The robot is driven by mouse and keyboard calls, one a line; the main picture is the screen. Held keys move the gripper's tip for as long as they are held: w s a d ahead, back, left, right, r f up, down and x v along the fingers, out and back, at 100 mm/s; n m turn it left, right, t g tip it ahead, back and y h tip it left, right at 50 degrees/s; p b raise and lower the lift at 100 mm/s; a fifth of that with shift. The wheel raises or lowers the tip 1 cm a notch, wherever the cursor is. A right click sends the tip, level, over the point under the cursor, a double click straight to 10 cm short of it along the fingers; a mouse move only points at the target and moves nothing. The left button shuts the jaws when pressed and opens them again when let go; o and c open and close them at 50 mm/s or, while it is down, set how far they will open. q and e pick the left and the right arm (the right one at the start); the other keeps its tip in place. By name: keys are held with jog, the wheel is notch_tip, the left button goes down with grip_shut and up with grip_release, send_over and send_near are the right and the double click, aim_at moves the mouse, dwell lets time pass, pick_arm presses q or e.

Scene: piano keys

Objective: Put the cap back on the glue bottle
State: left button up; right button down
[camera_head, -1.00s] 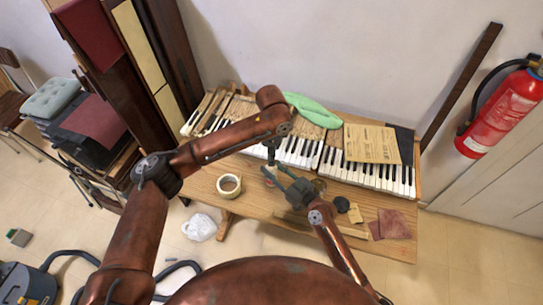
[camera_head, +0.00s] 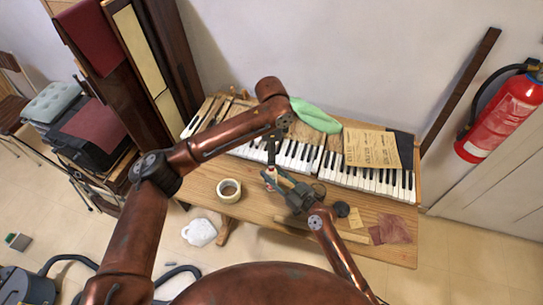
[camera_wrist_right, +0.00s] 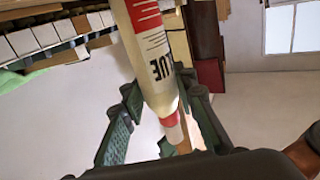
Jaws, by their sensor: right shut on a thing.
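The glue bottle (camera_wrist_right: 153,55) is white with red stripes and dark lettering. In the right wrist view it runs from the top edge down between my right gripper's fingers (camera_wrist_right: 160,110). A red collar (camera_wrist_right: 170,120) and a short pale tip (camera_wrist_right: 173,133) are at its lower end there. In the head view my right gripper (camera_head: 272,178) is shut on the bottle, of which only a small red and white part (camera_head: 270,170) shows. My left gripper (camera_head: 271,153) points down just above it. Its fingertips are too small to judge, and I cannot make out a separate cap.
The wooden table (camera_head: 258,207) carries piano keys (camera_head: 345,175) along its back. A tape roll (camera_head: 229,190) lies left of the grippers. A dark round disc (camera_head: 341,209), a small yellowish block (camera_head: 355,218) and a reddish cloth (camera_head: 393,229) lie to the right.

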pick_arm(q)
jog(key=shift+c, duration=0.3)
notch_tip(320, 180, up, 2)
jog(key=shift+w+n, duration=0.1)
jog(key=shift+n, duration=1.1)
jog(key=shift+r+n, duration=0.75)
jog(key=shift+n, duration=0.65)
jog(key=shift+f, duration=0.1)
send_over(272, 173)
jog(key=w, duration=0.1)
jog(key=shift+w+a+f, duration=0.1)
jog(key=shift+w+f, duration=0.05)
jog(key=shift+f, duration=3.8)
grip_shut()
